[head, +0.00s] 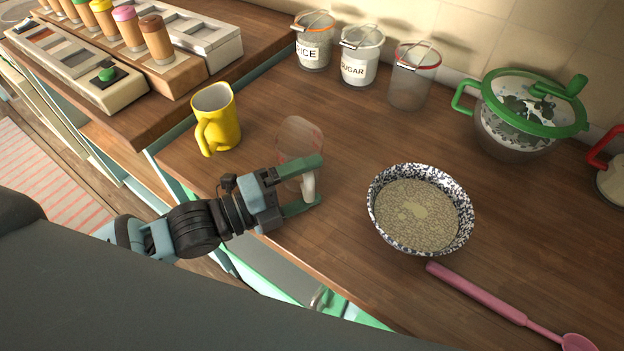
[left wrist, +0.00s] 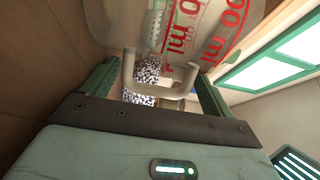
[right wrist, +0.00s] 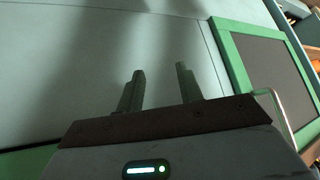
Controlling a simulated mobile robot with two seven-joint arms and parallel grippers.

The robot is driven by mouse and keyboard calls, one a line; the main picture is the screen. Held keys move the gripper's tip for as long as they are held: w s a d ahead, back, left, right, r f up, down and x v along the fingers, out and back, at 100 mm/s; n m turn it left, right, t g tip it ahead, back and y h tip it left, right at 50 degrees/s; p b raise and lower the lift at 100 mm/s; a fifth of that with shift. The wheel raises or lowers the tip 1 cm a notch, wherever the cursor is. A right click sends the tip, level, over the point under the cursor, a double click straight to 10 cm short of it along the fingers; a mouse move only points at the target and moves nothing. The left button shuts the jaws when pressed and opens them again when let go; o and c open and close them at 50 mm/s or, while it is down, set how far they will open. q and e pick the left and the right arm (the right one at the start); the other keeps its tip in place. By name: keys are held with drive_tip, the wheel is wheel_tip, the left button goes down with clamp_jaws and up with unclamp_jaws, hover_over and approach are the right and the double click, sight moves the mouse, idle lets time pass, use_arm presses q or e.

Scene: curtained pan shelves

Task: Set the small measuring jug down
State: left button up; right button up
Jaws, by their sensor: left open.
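The small measuring jug (head: 299,137) is clear with red markings, and it appears to stand on the wooden counter (head: 340,265). Its pale handle points toward my left gripper (head: 317,181). The jug's red numbers (left wrist: 210,35) show close up in the left wrist view, with the handle between my two fingers. The left fingers are open, one to each side of the handle, with gaps showing. The jug's base is partly hidden by the gripper in the head view. My right gripper (right wrist: 160,74) is open and empty, away from the counter top.
A yellow mug (head: 222,118) stands left of the jug. Canisters (head: 361,68) and a green-lidded pot (head: 515,140) line the back. Counter behind the jug is clear.

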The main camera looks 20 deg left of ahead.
use_arm(q)
drive_tip(key=v, duration=0.3)
drive_tip(key=f+v, duration=0.1)
drive_tip(key=v, duration=0.1)
drive_tip(key=shift+s+a, duration=0.15)
drive_tip(key=shift+s+a+r+b, duration=0.2)
drive_tip(key=shift+s+a+b, duration=0.1)
drive_tip(key=shift+s+a, duration=0.25)
use_arm(e)
drive_tip(key=shift+s+a+f, duration=0.1)
drive_tip(key=shift+s+f, duration=0.05)
drive_tip(key=shift+f, duration=0.3)
use_arm(q)
drive_tip(key=shift+w+r, duration=0.1)
drive_tip(key=shift+r, duration=0.05)
drive_tip(key=c, duration=0.9)
drive_tip(key=shift+r, duration=0.15)
clamp_jaws()
use_arm(e)
drive_tip(key=shift+s, duration=0.25)
drive_tip(key=shift+w, duration=0.35)
drive_tip(key=shift+w+r, duration=0.1)
drive_tip(key=shift+r, duration=0.05)
